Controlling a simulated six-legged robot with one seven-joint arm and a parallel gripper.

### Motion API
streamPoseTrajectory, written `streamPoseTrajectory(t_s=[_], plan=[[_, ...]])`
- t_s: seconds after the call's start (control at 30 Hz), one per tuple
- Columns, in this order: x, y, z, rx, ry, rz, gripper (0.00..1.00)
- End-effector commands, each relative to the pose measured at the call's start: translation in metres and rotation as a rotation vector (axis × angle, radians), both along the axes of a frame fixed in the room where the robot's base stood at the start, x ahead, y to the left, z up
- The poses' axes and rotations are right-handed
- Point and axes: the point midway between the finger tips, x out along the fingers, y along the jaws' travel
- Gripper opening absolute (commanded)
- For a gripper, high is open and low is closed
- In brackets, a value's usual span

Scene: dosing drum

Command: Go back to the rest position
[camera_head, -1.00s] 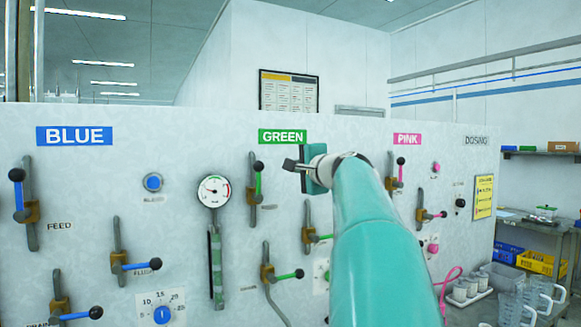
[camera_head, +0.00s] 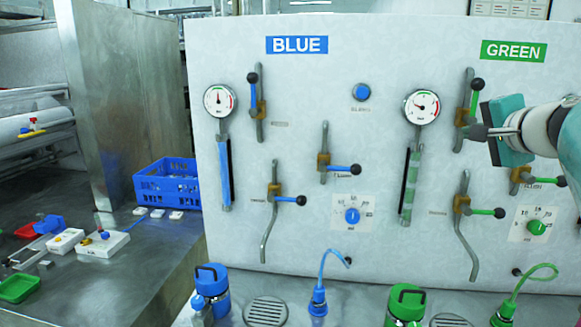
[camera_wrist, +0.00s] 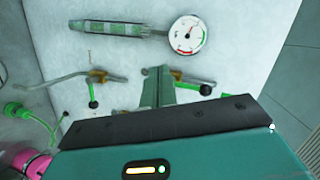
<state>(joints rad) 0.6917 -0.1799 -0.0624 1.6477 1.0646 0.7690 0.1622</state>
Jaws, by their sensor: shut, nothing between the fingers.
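My gripper (camera_head: 484,131) is at the right of the head view, raised in front of the green section of the white panel. Its fingers are together and empty. They point left, near the upper green-handled valve (camera_head: 474,90); I cannot tell whether they touch it. In the wrist view the closed fingers (camera_wrist: 157,80) stand out over the panel, with the green section's gauge (camera_wrist: 187,35) above and to their right.
The blue section has a gauge (camera_head: 219,100), levers and a dial (camera_head: 352,216). Below stand a blue bottle (camera_head: 212,283), a green bottle (camera_head: 405,302) and a drain grate (camera_head: 266,311). At left, a steel bench holds a blue crate (camera_head: 168,185) and small parts.

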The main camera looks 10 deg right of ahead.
Motion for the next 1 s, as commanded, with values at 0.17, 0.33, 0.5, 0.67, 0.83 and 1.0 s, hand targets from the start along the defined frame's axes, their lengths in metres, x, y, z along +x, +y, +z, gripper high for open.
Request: streamPoseTrajectory(t_s=[0.17,0.33,0.5,0.67,0.83,1.0], plan=[[-0.015,0.104,-0.074,-0.175,0.212,0.204,0.00],[-0.056,0.185,-0.150,-0.389,0.402,0.415,0.00],[-0.117,0.243,-0.230,-0.656,0.576,0.641,0.00],[-0.171,0.265,-0.292,-0.902,0.691,0.813,0.00],[-0.193,0.268,-0.317,-1.021,0.738,0.882,0.00],[-0.194,0.267,-0.318,-1.025,0.742,0.885,0.00]])
